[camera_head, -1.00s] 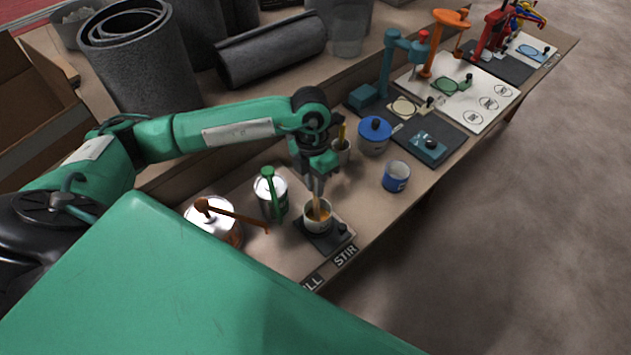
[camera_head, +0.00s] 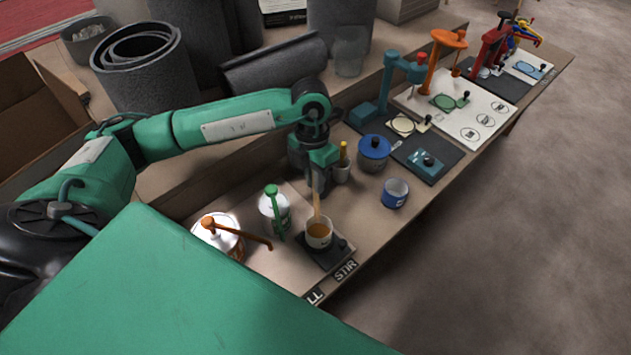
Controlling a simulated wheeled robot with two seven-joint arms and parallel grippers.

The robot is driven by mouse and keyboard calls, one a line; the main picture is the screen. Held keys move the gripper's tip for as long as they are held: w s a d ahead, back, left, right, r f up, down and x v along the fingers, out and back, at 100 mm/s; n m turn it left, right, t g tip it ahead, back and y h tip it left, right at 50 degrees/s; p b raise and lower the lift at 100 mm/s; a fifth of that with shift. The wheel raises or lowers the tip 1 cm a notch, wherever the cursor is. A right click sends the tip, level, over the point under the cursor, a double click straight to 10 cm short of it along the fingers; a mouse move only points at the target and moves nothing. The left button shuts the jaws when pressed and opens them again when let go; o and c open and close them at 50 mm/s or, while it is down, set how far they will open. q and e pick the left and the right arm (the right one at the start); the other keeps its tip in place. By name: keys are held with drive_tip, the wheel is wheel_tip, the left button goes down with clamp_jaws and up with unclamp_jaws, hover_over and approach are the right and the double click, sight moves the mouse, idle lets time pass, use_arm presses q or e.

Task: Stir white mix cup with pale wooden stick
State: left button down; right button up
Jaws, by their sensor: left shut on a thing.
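The white mix cup (camera_head: 319,236) stands on a dark square pad on the bench, with orange-brown mix inside. The pale wooden stick (camera_head: 317,205) is upright, its lower end in the cup. My left gripper (camera_head: 318,188) is above the cup, shut on the stick's upper part, which its fingers hide. My right gripper is not in view.
The dark pad (camera_head: 341,254) lies by the STIR label (camera_head: 345,270). A green-pump can (camera_head: 273,212) and an orange-pump can (camera_head: 219,240) stand left of the cup. A blue cup (camera_head: 395,192), a blue-lidded pot (camera_head: 374,153) and a pot with a yellow handle (camera_head: 342,167) stand right and behind.

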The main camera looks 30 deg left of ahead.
use_arm(q)
drive_tip(key=shift+r, duration=0.1)
idle(0.5)
drive_tip(key=shift+r+p, duration=1.45)
drive_tip(key=shift+r, duration=1)
